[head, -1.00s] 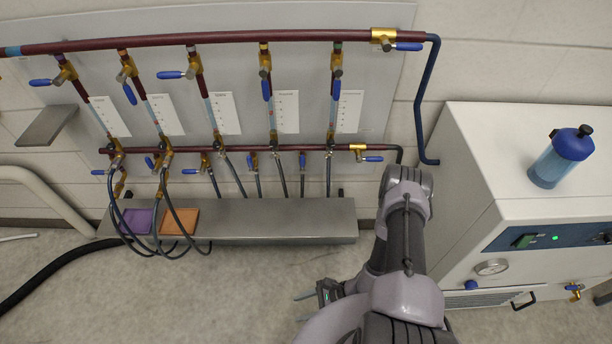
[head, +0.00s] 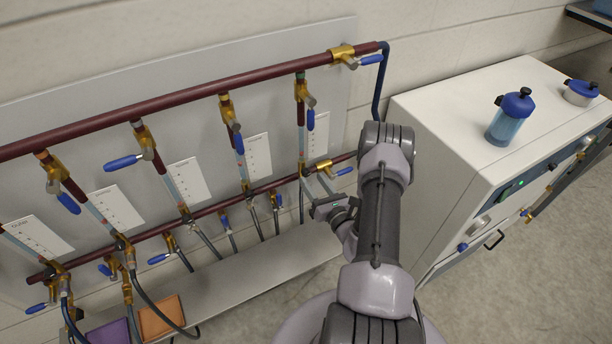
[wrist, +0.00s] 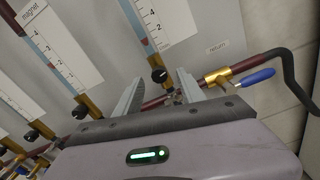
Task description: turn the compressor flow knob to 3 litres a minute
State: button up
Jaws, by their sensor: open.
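The rightmost flowmeter on the wall panel has a white scale card (head: 317,133); its name is out of the wrist view. In the wrist view its black knob (wrist: 159,75) sits below the scale (wrist: 160,22). A reddish mark in the tube (wrist: 145,42) lies near the 2; the exact reading is too small to tell. My gripper (wrist: 160,76) is open, its two fingers pointing at the panel on either side of the knob, with no contact visible. In the head view my gripper (head: 320,186) is at the lower end of this flowmeter.
The magnet flowmeter (wrist: 62,50) and its knob (wrist: 80,112) are to the left. A white cabinet (head: 440,150) stands right of my arm; a steel shelf (head: 250,262) runs below.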

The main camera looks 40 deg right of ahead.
aim_at(307, 175)
jog(key=x, duration=0.5)
jog(key=shift+a+b, duration=0.1)
jog(key=shift+b, duration=0.2)
grip_shut()
jog(key=n+b, duration=0.1)
jog(key=n, duration=0.2)
jog(key=shift+f+n, duration=0.1)
jog(key=shift+n, duration=0.3)
jog(key=n+b, duration=0.1)
jog(key=n, duration=0.2)
jog(key=shift+a+n+b, duration=0.1)
jog(key=shift+n+b, duration=0.2)
jog(key=n+b, duration=0.2)
jog(key=n, duration=0.3)
jog(key=shift+n+b, duration=0.35)
jog(key=shift+n, duration=0.05)
